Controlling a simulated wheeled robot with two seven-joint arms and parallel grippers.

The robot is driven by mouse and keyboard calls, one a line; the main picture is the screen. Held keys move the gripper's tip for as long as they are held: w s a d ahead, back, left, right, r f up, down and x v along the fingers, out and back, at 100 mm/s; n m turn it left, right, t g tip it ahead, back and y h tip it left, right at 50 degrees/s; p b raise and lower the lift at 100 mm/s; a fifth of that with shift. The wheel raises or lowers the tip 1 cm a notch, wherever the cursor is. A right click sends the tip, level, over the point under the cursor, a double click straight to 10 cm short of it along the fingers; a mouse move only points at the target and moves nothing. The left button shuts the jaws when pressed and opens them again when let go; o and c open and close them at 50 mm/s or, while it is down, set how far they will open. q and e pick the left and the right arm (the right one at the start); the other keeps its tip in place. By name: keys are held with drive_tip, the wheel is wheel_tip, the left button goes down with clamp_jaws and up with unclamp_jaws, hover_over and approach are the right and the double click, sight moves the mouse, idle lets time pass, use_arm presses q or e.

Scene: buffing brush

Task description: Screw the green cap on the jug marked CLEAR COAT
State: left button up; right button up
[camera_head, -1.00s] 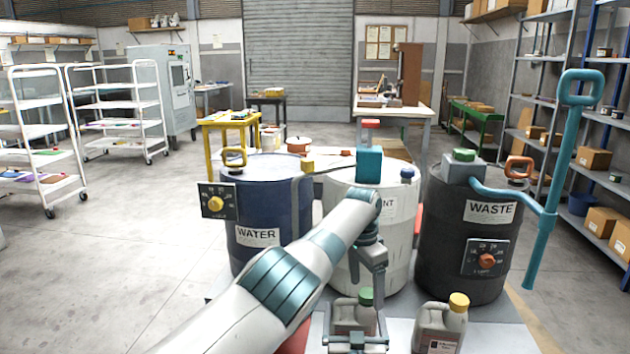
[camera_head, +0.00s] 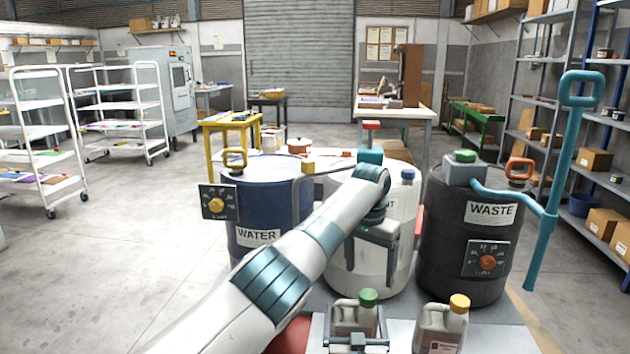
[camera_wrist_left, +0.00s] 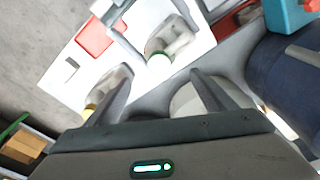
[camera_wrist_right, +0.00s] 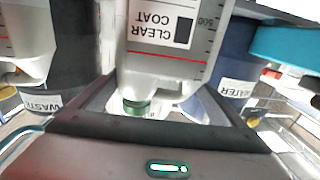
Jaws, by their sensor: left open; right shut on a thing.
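The jug (camera_head: 352,319) stands at the bottom of the head view with the green cap (camera_head: 368,297) on its neck; how tight it is I cannot tell. In the right wrist view the jug (camera_wrist_right: 160,68) shows its CLEAR COAT label upside down, and the green cap (camera_wrist_right: 135,108) is partly hidden. My right gripper (camera_head: 357,341) is shut around the jug's body. My left gripper (camera_head: 376,260) is open and empty, above and behind the cap and apart from it. In the left wrist view the cap (camera_wrist_left: 158,61) lies beyond the open fingers.
A second jug (camera_head: 440,328) with a yellow cap stands to the right. Behind are the WATER drum (camera_head: 262,205), a white drum (camera_head: 345,260) and the WASTE drum (camera_head: 450,235). A blue pump handle (camera_head: 545,235) rises at the right.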

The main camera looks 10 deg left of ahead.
wheel_tip(320, 180, up, 4)
drive_tip(key=p, duration=0.4)
drive_tip(key=shift+r, duration=0.2)
use_arm(q)
drive_tip(key=a+r+n+p, duration=0.2)
drive_tip(key=a+r+p, duration=0.3)
drive_tip(key=r, duration=1.1)
use_arm(e)
wheel_tip(320, 180, up, 4)
drive_tip(key=shift+f+b, duration=0.1)
drive_tip(key=shift+b, duration=0.4)
wheel_tip(320, 180, up, 4)
drive_tip(key=p, duration=0.4)
wheel_tip(320, 180, up, 4)
drive_tip(key=r+p, duration=0.1)
drive_tip(key=p, duration=0.4)
hover_over(354, 320)
use_arm(q)
drive_tip(key=s+a+r+n, duration=0.2)
drive_tip(key=s+a+r, duration=0.5)
drive_tip(key=r, duration=0.2)
drive_tip(key=shift+s+a, duration=0.2)
drive_tip(key=shift+a, duration=0.05)
use_arm(e)
drive_tip(key=shift+f, duration=0.25)
